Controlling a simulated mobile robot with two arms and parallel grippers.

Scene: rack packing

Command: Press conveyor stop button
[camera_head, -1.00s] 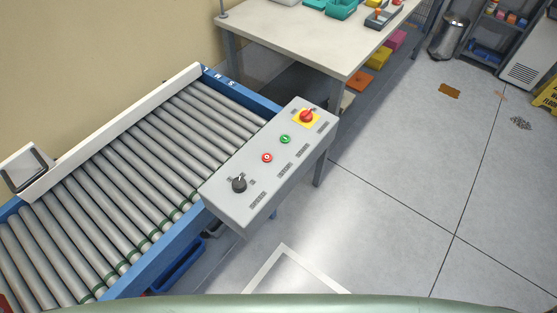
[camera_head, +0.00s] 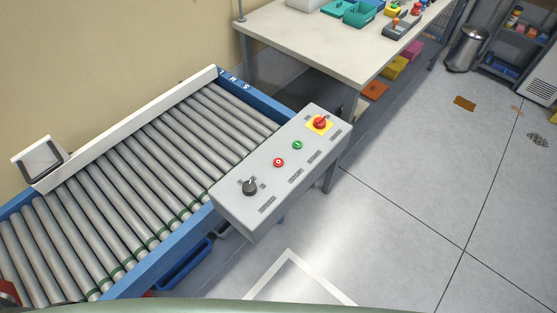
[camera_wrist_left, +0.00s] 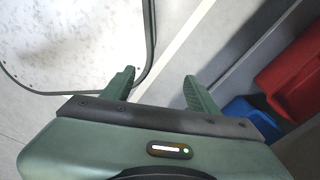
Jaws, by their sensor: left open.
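A grey control box (camera_head: 270,195) is mounted at the right end of the roller conveyor (camera_head: 130,190). On its top are a red push button (camera_head: 278,162), a green button (camera_head: 297,145), a larger red mushroom knob (camera_head: 320,122) on a yellow plate, and a black rotary knob (camera_head: 250,187). My left gripper (camera_wrist_left: 160,82) shows in the left wrist view with its two green fingers apart and nothing between them. It is over the floor, and no button shows in that view. Neither gripper shows in the head view.
A workbench (camera_head: 290,40) with teal trays stands behind the control box. A blue bin (camera_head: 183,265) sits under the conveyor. In the left wrist view a red bin (camera_wrist_left: 295,80) and a blue bin (camera_wrist_left: 245,112) are at the right. The floor (camera_head: 400,220) right of the box is clear.

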